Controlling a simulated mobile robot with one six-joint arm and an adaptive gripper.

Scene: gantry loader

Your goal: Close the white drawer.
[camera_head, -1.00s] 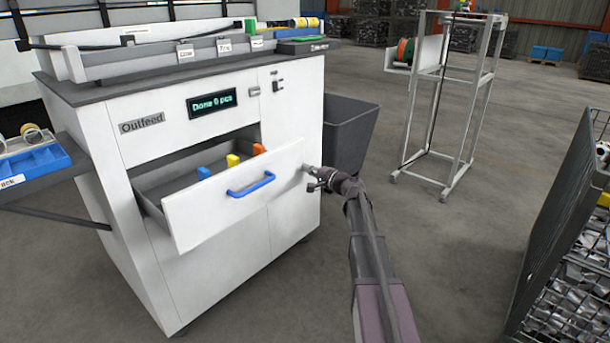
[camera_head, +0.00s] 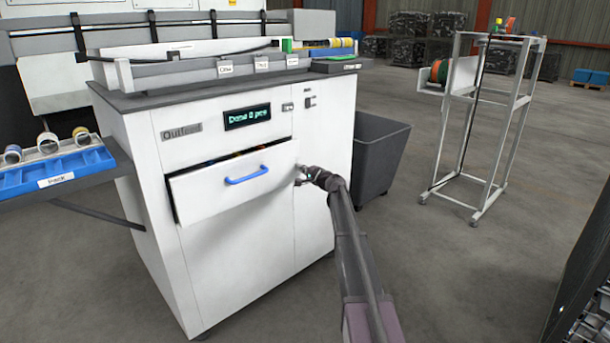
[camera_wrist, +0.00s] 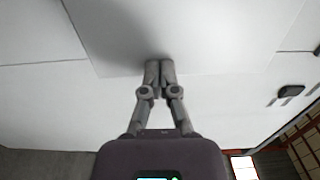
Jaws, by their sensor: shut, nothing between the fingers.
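The white drawer (camera_head: 218,192) with its blue handle (camera_head: 247,176) is in the front of the white outfeed cabinet (camera_head: 225,268). It still stands out a little, with a dark gap along its top and left edges. My gripper (camera_head: 301,175) is at the right end of the drawer front, clear of the handle. In the wrist view my gripper (camera_wrist: 159,64) has its two fingers together and empty, with the tips at the edge of a white panel, seemingly the drawer front (camera_wrist: 175,30). I cannot tell for sure whether they touch it. The drawer's contents are almost hidden.
A blue tray with tape rolls (camera_head: 55,167) juts out left of the cabinet. A dark grey bin (camera_head: 377,155) stands right of it, and a metal frame rack (camera_head: 490,130) farther right. A dark mesh crate (camera_head: 585,285) is at the right edge. Floor between is clear.

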